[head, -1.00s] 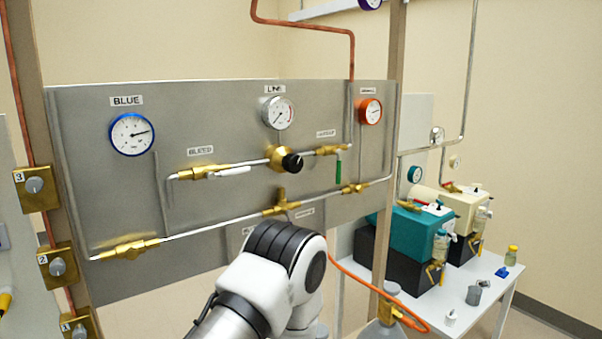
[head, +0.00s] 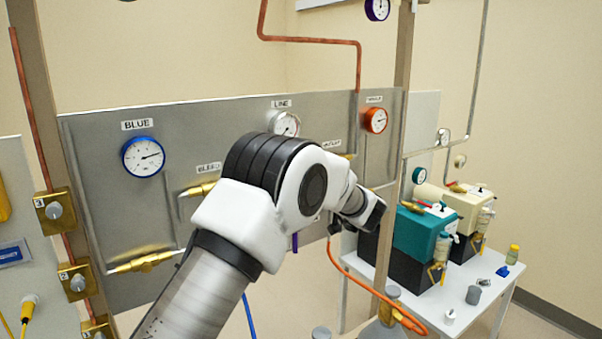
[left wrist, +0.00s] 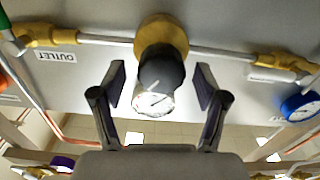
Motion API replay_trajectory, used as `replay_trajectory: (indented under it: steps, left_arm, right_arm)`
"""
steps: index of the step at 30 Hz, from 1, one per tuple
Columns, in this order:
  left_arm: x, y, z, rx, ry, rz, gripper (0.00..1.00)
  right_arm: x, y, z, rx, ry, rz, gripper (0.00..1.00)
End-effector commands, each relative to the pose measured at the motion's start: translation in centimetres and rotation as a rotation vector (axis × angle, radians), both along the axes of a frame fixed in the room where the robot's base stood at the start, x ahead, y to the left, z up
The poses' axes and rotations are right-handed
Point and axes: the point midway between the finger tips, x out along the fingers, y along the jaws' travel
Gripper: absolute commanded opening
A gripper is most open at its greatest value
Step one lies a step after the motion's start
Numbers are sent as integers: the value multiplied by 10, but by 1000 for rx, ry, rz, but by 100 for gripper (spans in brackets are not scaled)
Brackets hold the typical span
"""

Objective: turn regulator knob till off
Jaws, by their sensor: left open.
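The regulator knob (left wrist: 161,72) is black with a light mark and sits on a round brass body (left wrist: 162,36) in the left wrist view, which shows the panel upside down. My left gripper (left wrist: 161,77) is open, with one finger on each side of the knob and a visible gap to both. A white-faced gauge (left wrist: 153,101) lies between the fingers, just below the knob in that view. The LINE gauge (head: 286,123) shows above the arm. My right gripper is in neither view.
The steel panel (head: 95,190) carries a blue gauge (head: 143,157) and an orange gauge (head: 375,120). Brass fittings (left wrist: 42,36) and pipes flank the knob. A post (head: 403,90) and a white table (head: 455,298) with teal and cream pumps stand at right.

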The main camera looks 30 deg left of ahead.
Motion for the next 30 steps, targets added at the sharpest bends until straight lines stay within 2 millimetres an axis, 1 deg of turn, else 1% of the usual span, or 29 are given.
replay_trajectory:
  steps: [1, 4, 10, 11, 12, 14, 15, 16, 24, 30]
  left_arm:
    - [3, 6, 2, 0, 0, 0, 74]
    - [5, 13, 1, 0, 0, 0, 74]
    - [6, 13, -1, 1, 1, -1, 74]
    - [6, 13, -1, 1, 1, -1, 70]
    - [6, 13, -1, 1, 1, -1, 56]
    - [6, 13, -1, 1, 1, -1, 35]
    - [6, 13, -1, 1, 0, -2, 21]
    - [6, 13, -1, 1, 0, -2, 14]
    - [6, 13, 0, -1, -7, -2, 14]
    - [5, 13, -2, -20, -53, -1, 14]
  right_arm:
    - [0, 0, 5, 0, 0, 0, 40]
    - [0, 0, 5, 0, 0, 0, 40]
    - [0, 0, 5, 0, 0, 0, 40]
    - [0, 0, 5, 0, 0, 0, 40]
    - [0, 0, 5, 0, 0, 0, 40]
    - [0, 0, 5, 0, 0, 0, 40]
    - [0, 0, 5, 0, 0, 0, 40]
    - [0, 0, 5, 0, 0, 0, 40]
    - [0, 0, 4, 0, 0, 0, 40]
    - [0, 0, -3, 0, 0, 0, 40]
